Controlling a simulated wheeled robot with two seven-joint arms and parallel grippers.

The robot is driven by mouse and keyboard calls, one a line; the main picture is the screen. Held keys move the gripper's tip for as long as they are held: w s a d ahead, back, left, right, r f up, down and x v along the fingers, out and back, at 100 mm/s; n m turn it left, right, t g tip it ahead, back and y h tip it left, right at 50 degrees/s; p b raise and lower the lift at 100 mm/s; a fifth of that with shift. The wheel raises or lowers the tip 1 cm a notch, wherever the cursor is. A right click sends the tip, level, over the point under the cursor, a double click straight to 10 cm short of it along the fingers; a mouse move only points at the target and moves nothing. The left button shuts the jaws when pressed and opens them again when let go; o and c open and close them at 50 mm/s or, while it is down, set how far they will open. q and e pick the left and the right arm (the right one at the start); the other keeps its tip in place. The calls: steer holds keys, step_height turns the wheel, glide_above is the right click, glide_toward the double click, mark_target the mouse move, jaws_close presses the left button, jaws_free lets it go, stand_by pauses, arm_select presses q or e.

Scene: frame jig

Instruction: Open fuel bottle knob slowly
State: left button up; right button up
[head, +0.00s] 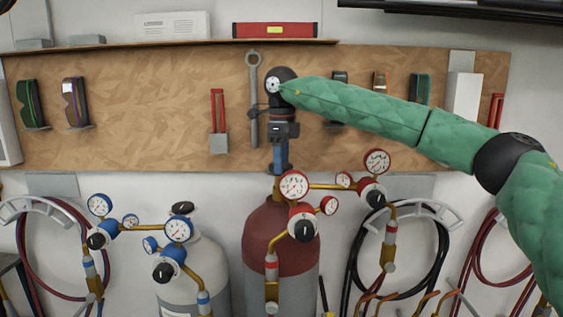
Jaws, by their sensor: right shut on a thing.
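The fuel bottle (272,228), dark red on top and grey below, stands upright in the middle of the head view. My right gripper (280,166) points straight down over its brass neck. It is shut on the bottle's top knob, which the fingers hide. A regulator with red-rimmed gauges (293,186) and a black front knob (303,225) sits just below and to the right of the gripper. My left gripper is not in view.
A white bottle (203,260) with blue-rimmed gauges (178,229) and a black top knob (181,208) stands to the left. Brass pipes and gauges crowd both sides. A wooden tool board (150,130) with a hanging wrench (253,95) is behind the gripper.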

steer(key=n, duration=0.3)
steer(key=shift+n, duration=0.4)
steer(key=shift+w+n, duration=0.1)
steer(key=shift+n, duration=0.8)
steer(key=n, duration=1.1)
steer(key=shift+a, duration=0.1)
steer(key=n, duration=0.3)
steer(key=shift+p, duration=0.3)
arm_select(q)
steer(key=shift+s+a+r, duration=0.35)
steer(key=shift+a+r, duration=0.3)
arm_select(e)
steer(key=n, duration=0.7)
steer(key=shift+a, duration=0.1)
